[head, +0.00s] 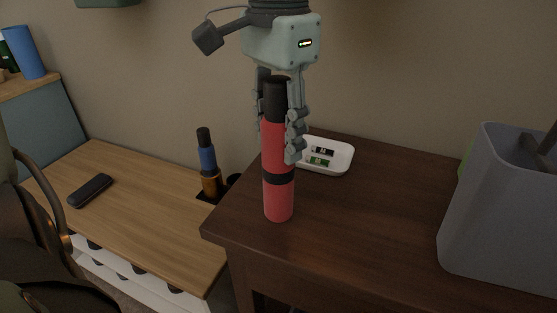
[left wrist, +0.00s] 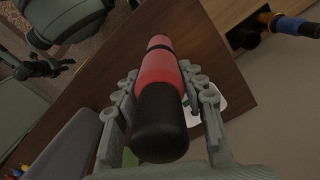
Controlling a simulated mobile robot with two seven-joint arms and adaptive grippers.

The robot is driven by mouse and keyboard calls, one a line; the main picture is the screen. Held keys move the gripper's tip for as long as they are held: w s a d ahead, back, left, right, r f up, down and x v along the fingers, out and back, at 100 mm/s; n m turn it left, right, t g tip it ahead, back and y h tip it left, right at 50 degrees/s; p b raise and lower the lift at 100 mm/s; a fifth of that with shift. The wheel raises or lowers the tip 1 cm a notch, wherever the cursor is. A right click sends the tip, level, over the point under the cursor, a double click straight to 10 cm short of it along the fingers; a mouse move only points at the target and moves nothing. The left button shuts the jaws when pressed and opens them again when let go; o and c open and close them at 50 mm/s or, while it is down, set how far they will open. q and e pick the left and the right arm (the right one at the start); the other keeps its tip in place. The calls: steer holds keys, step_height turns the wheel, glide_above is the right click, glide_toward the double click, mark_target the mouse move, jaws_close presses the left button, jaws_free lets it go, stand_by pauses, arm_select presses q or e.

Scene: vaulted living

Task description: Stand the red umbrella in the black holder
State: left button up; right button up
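The red umbrella (head: 278,195), folded, with black handle and black band, is upright over the dark table. My left gripper (head: 280,125) points down with its fingers closed around its upper part. In the left wrist view the fingers (left wrist: 157,78) press on both sides of the red umbrella (left wrist: 158,70). I cannot tell whether its lower end touches the table. The black holder (head: 233,180) is left of the dark table, partly hidden by its edge; a blue umbrella (head: 207,160) with an orange-brown part stands there. A dark jointed shape, probably my right gripper (left wrist: 38,68), shows small in the left wrist view.
A white tray (head: 342,160) with small items lies behind the umbrella on the dark table (head: 390,220). A large grey bin (head: 495,210) stands at the right. A lower wooden bench (head: 140,215) with a dark case (head: 90,190) is at the left.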

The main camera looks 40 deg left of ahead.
arm_select(q)
steer(key=c, duration=0.8)
steer(key=shift+o, duration=0.2)
steer(key=shift+r, duration=0.1)
